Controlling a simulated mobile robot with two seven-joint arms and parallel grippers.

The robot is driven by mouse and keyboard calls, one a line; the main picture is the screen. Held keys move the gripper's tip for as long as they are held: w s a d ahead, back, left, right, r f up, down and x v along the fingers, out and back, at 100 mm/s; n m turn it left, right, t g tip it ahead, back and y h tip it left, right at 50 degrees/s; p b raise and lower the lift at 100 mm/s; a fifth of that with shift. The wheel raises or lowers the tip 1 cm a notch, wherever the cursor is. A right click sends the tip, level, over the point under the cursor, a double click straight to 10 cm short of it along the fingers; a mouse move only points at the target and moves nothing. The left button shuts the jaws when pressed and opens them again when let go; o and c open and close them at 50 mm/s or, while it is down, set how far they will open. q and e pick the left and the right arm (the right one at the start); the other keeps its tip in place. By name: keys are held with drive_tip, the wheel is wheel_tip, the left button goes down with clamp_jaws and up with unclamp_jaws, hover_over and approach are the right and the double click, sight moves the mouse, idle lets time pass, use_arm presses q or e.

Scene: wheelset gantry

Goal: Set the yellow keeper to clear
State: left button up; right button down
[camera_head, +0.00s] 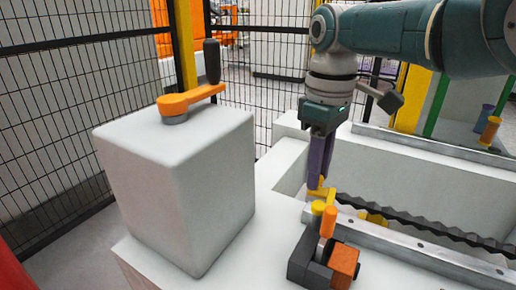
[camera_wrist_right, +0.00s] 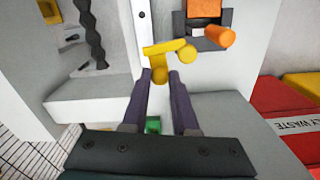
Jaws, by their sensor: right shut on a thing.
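The yellow keeper (camera_head: 322,192) is a short yellow bar with round knobs, at the near left end of the metal rail. The fingers hide part of the keeper in the head view. My left gripper is not in view.
A dark block with an orange part (camera_head: 343,263) and an orange peg (camera_head: 328,222) stands close in front of the keeper. A black wavy bar (camera_head: 410,218) runs behind the rail (camera_head: 400,246). A white box (camera_head: 180,180) with an orange crank (camera_head: 190,98) stands left.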

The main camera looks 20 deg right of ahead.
drive_tip(key=shift+n, duration=0.3)
drive_tip(key=c, duration=0.7)
unclamp_jaws()
wheel_tip(320, 180, up, 10)
drive_tip(key=p, duration=0.6)
drive_tip(key=shift+p, duration=0.3)
